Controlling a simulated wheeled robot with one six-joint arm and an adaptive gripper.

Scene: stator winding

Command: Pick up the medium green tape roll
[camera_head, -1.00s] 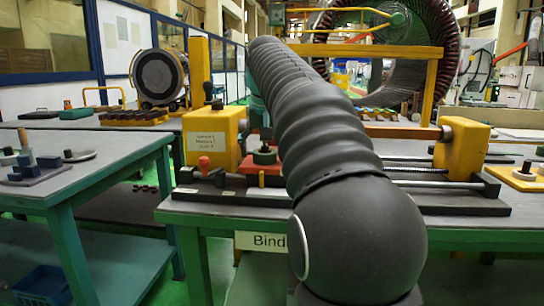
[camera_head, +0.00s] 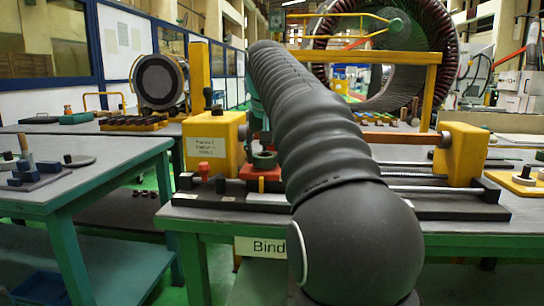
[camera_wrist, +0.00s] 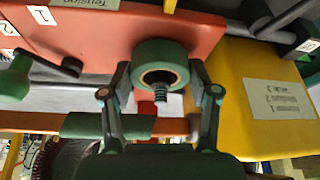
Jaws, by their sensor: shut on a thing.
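In the wrist view a green tape roll (camera_wrist: 160,50) sits between the two fingers of my gripper (camera_wrist: 161,77), which is shut on its sides. A dark threaded peg (camera_wrist: 160,97) shows at the roll's open centre. The roll is against or very close to a red-orange plate (camera_wrist: 90,38); I cannot tell whether it touches. In the head view the green roll (camera_head: 264,160) shows above a red block on the bench, partly beside my arm. My gripper is mostly hidden behind my arm there.
A yellow block (camera_wrist: 270,95) with a label stands close on the right in the wrist view. Another green round piece (camera_wrist: 15,78) is at the left. In the head view, yellow blocks (camera_head: 461,152) and a metal rod (camera_head: 430,189) flank my arm.

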